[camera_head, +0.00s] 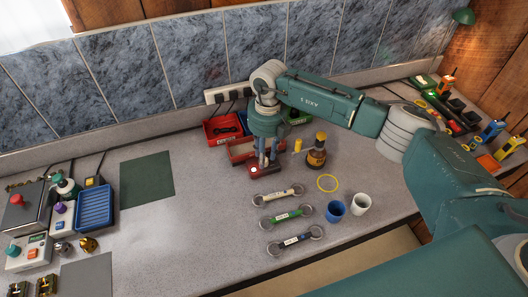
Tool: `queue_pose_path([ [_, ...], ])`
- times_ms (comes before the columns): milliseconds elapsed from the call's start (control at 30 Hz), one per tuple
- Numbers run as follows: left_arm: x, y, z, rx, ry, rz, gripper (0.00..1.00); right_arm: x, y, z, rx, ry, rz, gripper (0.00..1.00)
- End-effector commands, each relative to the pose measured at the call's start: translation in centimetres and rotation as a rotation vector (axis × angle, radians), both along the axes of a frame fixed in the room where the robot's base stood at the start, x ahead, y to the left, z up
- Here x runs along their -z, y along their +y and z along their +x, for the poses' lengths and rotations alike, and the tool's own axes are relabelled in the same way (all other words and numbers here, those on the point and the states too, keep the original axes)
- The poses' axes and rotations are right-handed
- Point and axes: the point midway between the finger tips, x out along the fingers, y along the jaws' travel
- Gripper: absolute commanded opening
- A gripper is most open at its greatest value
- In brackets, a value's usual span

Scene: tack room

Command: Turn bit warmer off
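My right gripper (264,161) points down over the middle of the counter. Its fingertips are at a small dark red box (258,172) with a pale round spot on top. This box may be the bit warmer, but I cannot read a label. The fingers partly cover the box, and I cannot tell whether they touch it or how far apart they are. My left gripper is not in view.
A red tray (222,129) stands behind, below a wall socket strip (228,93). Devices and a blue tray (95,207) crowd the left.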

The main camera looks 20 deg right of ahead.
Motion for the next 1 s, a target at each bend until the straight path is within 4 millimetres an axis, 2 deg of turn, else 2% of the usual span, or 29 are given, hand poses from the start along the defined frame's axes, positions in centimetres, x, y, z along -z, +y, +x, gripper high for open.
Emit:
queue_pose_path([
  [33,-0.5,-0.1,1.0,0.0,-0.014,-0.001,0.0,0.4,0.1,-0.1,-0.001,0.003,-0.001,0.3],
  [167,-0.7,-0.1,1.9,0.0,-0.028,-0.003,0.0,1.1,0.1,0.0,-0.001,0.0,-0.001,0.3],
  [433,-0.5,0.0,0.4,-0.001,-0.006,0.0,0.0,1.3,0.1,0.0,-0.001,0.0,0.0,0.3],
  [600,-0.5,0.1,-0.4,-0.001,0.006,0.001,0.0,1.3,0.1,0.0,-0.001,0.001,0.0,0.0],
  [833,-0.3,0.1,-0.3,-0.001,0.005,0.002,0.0,1.4,0.1,-0.1,-0.006,0.002,0.0,0.0],
  [1000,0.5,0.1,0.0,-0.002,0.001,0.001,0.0,1.6,0.1,-0.1,-0.043,0.001,0.0,0.0],
])
